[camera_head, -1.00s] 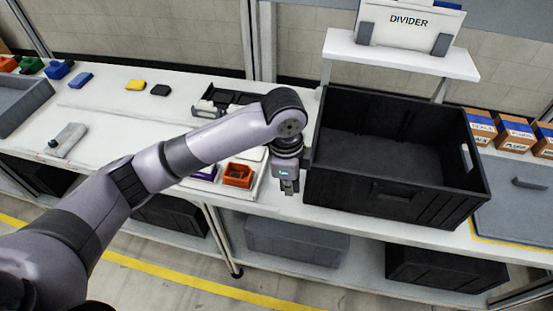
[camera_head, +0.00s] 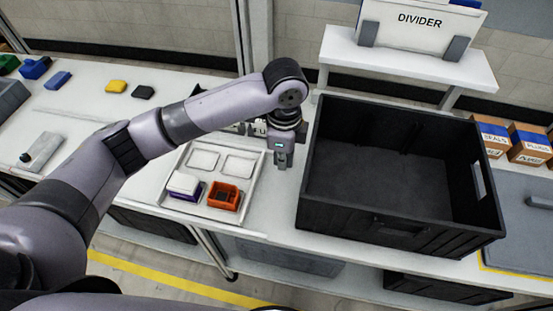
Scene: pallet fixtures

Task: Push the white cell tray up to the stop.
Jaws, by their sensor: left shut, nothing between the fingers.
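The white cell tray (camera_head: 178,158) lies on the white bench, left of a black crate. It has several square cells; an orange bin (camera_head: 224,196) and a purple-and-white block (camera_head: 185,185) sit in its front cells, and its back cells look empty. My left arm crosses above its back edge. My left gripper (camera_head: 282,164) is shut and empty, pointing down just right of the tray's right edge; I cannot tell whether they touch. A dark fixture (camera_head: 258,128) with a partly hidden label shows behind my wrist; I cannot tell whether it is the stop. My right gripper is not in view.
The large black crate (camera_head: 400,226) stands close to the gripper's right. A shelf (camera_head: 400,62) with a DIVIDER sign is behind it. Small yellow (camera_head: 116,86), black (camera_head: 143,92) and blue (camera_head: 58,80) blocks lie at the back left. The bench's front edge is near the tray.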

